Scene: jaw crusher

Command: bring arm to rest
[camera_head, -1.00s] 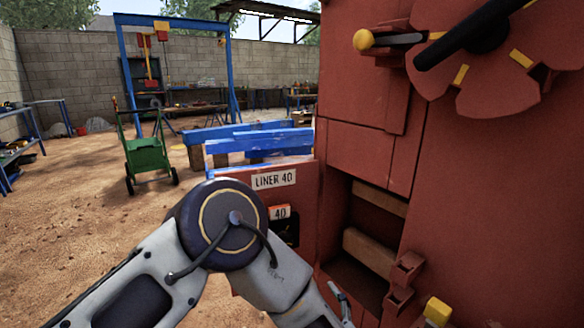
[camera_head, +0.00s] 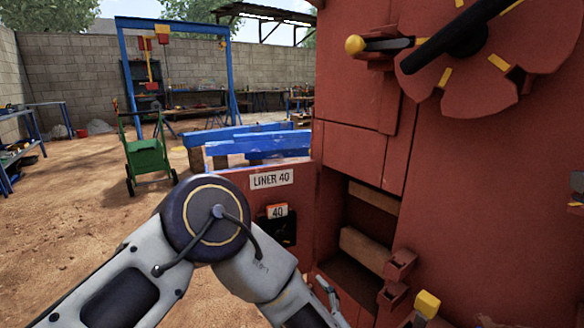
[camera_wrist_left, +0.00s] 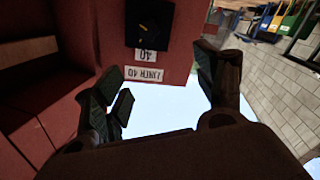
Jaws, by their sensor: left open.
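My left arm (camera_head: 205,222) comes in from the lower left of the head view, bent at the elbow in front of the red crusher (camera_head: 480,200). Only a thin part of my left gripper (camera_head: 328,296) shows there, low by the crusher's open recess. In the left wrist view my left gripper (camera_wrist_left: 165,92) has its dark fingers spread apart, with nothing between them. My right gripper does not show.
The crusher's recess (camera_head: 355,265) has wooden blocks inside. A yellow-tipped lever (camera_head: 427,304) and a red flywheel (camera_head: 500,60) stick out nearby. Blue beams (camera_head: 260,145), a green cart (camera_head: 147,157) and a blue gantry (camera_head: 122,70) stand behind. The dirt ground at left is open.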

